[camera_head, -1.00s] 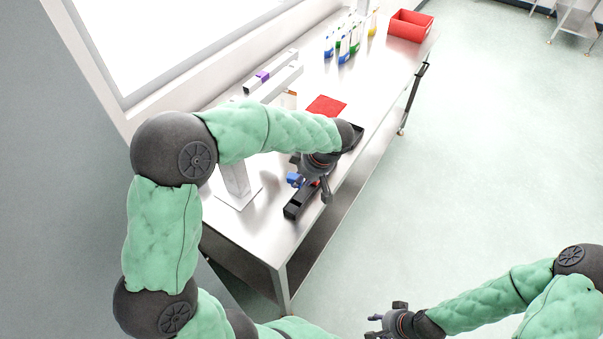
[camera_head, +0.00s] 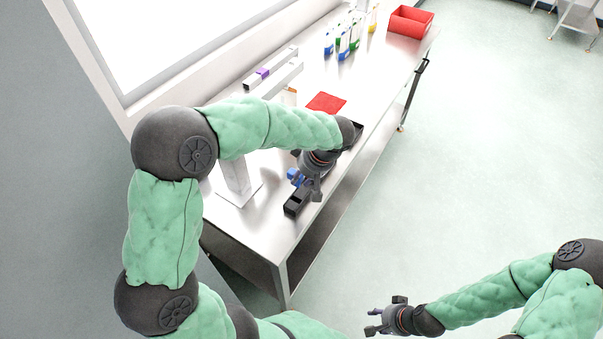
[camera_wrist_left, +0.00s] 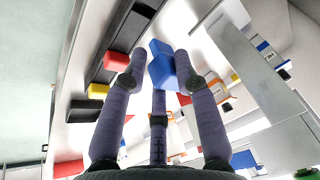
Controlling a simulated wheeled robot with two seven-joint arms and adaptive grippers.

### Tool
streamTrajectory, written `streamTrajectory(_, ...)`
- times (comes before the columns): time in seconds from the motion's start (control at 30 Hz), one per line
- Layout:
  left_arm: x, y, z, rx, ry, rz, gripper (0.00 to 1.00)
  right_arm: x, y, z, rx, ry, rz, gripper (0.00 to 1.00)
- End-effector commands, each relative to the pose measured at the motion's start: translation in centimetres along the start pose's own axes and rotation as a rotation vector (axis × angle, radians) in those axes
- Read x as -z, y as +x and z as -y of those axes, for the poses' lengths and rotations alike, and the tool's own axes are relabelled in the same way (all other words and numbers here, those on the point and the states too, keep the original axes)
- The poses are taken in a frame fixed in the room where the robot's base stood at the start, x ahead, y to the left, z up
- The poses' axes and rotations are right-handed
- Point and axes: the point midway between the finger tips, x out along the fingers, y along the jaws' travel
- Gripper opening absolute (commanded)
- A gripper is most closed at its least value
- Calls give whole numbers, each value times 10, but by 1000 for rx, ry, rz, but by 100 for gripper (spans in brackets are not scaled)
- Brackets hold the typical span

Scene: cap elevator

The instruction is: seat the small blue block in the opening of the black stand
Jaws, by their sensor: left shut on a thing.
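The small blue block (camera_wrist_left: 163,72) is between the fingertips of my left gripper (camera_wrist_left: 157,80) in the left wrist view. A second blue part shows just above it; I cannot tell whether it is the same piece. The black stand (camera_wrist_left: 123,32), long and dark with a red block (camera_wrist_left: 117,61) at it, lies left of the held block. In the head view my left gripper (camera_head: 313,190) is over the stand (camera_head: 295,202) and hides much of it, with blue (camera_head: 295,176) beside it. My right gripper (camera_head: 384,320) is open and empty, away from the table.
The steel table (camera_head: 245,235) also holds a red mat (camera_head: 326,104), a white frame (camera_head: 237,190), several coloured bottles (camera_head: 343,47) and a red bin (camera_head: 409,23) at the far end. A yellow block (camera_wrist_left: 97,91) shows near the stand. Open floor lies right of the table.

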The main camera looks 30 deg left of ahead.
Motion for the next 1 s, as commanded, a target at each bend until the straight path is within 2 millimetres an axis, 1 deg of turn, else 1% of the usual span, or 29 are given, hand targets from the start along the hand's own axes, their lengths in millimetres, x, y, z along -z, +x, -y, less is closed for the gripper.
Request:
streamTrajectory(0.03, -5, 11, -1, 3, 0, 1, 0, 0, 11, -4, 0, 1, 2, 40)
streamTrajectory(0.5, -18, 48, -8, 2, -5, 1, 0, 1, 48, -17, 0, 1, 2, 40)
streamTrajectory(0.73, -21, 58, -10, 2, -5, 1, 0, 1, 59, -21, 0, 1, 2, 40)
streamTrajectory(1.0, -22, 61, -10, 2, -5, 1, 0, 1, 61, -22, 0, 1, 2, 40)
